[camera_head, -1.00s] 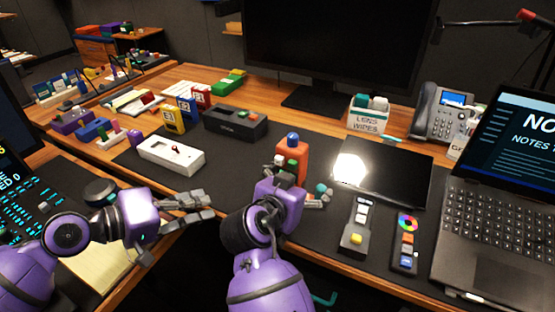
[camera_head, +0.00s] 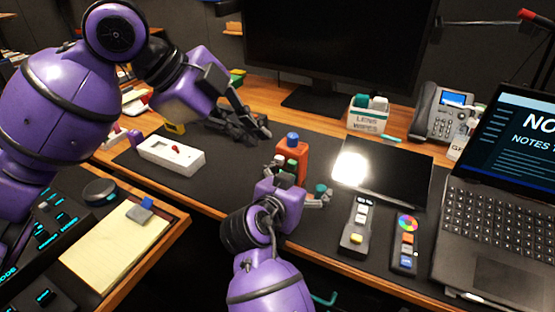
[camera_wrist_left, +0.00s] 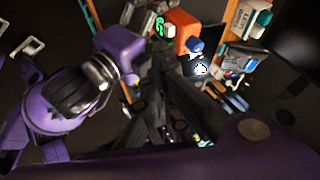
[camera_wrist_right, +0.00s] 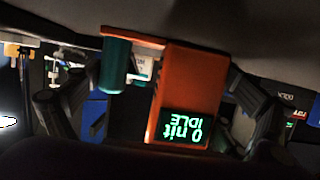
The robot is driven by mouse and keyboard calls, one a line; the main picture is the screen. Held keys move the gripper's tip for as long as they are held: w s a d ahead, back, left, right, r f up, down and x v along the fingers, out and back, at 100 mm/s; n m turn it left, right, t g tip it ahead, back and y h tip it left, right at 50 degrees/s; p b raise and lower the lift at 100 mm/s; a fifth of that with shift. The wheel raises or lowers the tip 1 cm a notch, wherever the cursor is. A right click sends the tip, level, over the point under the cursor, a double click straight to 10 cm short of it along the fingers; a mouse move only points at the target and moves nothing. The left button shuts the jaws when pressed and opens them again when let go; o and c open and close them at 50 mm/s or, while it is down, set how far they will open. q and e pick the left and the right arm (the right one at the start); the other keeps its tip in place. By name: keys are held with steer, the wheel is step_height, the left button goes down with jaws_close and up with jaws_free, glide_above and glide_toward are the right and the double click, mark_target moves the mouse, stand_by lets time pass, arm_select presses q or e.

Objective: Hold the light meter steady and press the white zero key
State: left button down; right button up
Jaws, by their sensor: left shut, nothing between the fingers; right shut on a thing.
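The light meter (camera_head: 291,163) is an upright orange block with a blue dome on top. My right gripper (camera_head: 298,186) is shut around its body. In the right wrist view the meter (camera_wrist_right: 187,85) stands between the fingers, its display (camera_wrist_right: 183,128) reading 0 nit, IDLE. A small pale part (camera_head: 279,160) at its left side may be the white zero key; I cannot tell surely. My left gripper (camera_head: 252,128) is shut and empty, left of the meter and apart from it. The left wrist view shows the orange meter (camera_wrist_left: 183,28) beyond the dark fingers.
A white box with a red switch (camera_head: 172,156) lies to the left. A black panel with a bright patch (camera_head: 397,172) and two small handheld devices lie to the right. The laptop (camera_head: 500,210) bounds the right side. A lens wipes box (camera_head: 367,120) stands behind.

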stand_by(0.3)
arm_select(q)
steer(key=x, duration=1)
steer(key=shift+r, duration=0.1)
steer(key=shift+w, duration=0.1)
steer(key=shift+w+d, duration=0.4)
steer(key=shift+w, duration=0.45)
glide_toward(290, 162)
steer(key=v, duration=0.3)
steer(key=shift+s, duration=0.1)
